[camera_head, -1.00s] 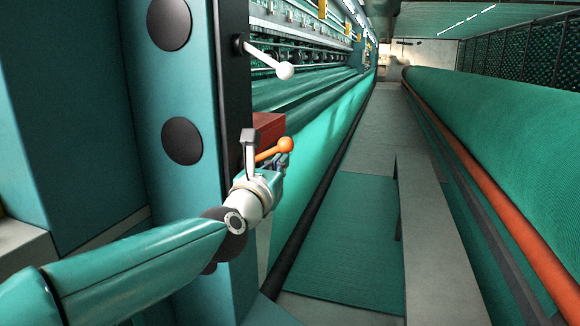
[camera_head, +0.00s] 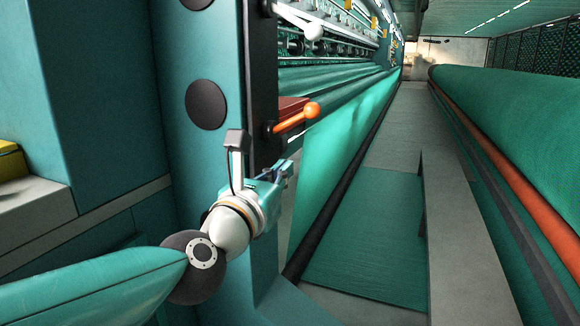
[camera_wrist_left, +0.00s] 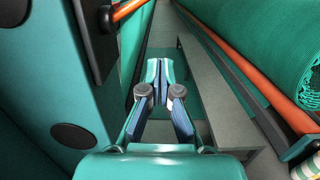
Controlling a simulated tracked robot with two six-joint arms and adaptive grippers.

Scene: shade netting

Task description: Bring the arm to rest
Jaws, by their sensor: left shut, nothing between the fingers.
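My left gripper (camera_head: 284,172) reaches in from the left on my teal arm, in front of the blue-green machine post (camera_head: 205,140). Its fingers are shut with nothing between them. In the left wrist view the closed fingers (camera_wrist_left: 159,70) point away over the floor. A lever with an orange knob (camera_head: 312,110) sticks out of the post above the gripper, and the gripper is apart from it. The orange lever also shows at the top of the wrist view (camera_wrist_left: 128,9). My right gripper is in neither view.
A lever with a white knob (camera_head: 314,32) sits higher on the post. Green netting (camera_head: 335,165) hangs on the machine behind the gripper. A long grey bench (camera_head: 455,235) and a large green roll (camera_head: 520,120) lie to the right. The aisle floor between is clear.

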